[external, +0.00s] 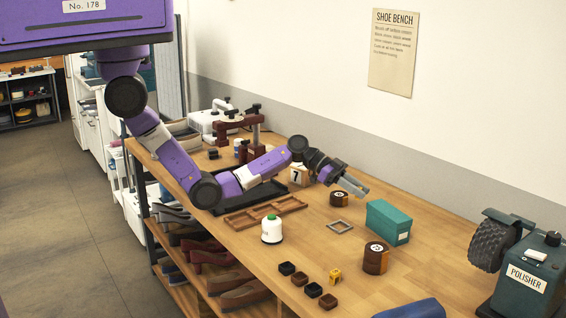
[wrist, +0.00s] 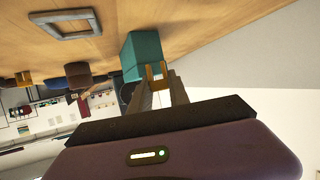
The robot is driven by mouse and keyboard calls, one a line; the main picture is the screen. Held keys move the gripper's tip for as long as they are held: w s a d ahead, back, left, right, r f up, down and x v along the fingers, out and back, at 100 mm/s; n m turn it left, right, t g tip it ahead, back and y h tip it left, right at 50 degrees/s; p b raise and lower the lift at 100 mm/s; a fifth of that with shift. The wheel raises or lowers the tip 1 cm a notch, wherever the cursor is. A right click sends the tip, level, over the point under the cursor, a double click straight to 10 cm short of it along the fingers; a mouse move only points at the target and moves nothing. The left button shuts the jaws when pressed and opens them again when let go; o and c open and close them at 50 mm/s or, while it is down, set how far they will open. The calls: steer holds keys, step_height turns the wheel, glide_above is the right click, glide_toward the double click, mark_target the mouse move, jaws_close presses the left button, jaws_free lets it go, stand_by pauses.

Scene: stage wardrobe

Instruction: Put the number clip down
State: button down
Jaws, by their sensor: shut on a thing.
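My gripper (external: 358,189) is stretched over the bench, pointing right, and hangs above the bench top. In the wrist view its fingers (wrist: 158,88) are shut on a small orange-yellow forked piece, the number clip (wrist: 156,72); no number shows on it. In the external view I cannot make out the clip at the fingertips. A grey square frame (external: 340,227) lies flat and empty on the bench, below the gripper; it also shows in the wrist view (wrist: 65,23).
A white bottle (external: 271,229), a small yellow piece (external: 335,275) and several small dark pots lie nearer. A block marked 7 (external: 298,176) stands behind my wrist. The polisher (external: 528,275) is far right.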

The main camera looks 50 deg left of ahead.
mark_target(356, 217)
steer(key=shift+f, duration=3.3)
steer(key=shift+f, duration=0.2)
steer(key=c, duration=1.2)
jaws_free()
steer(key=shift+c, duration=0.2)
steer(key=shift+r, duration=0.15)
steer(key=shift+r, duration=0.15)
steer(key=v, duration=1.2)
steer(key=shift+s+b, duration=0.1)
steer(key=shift+b, duration=0.3)
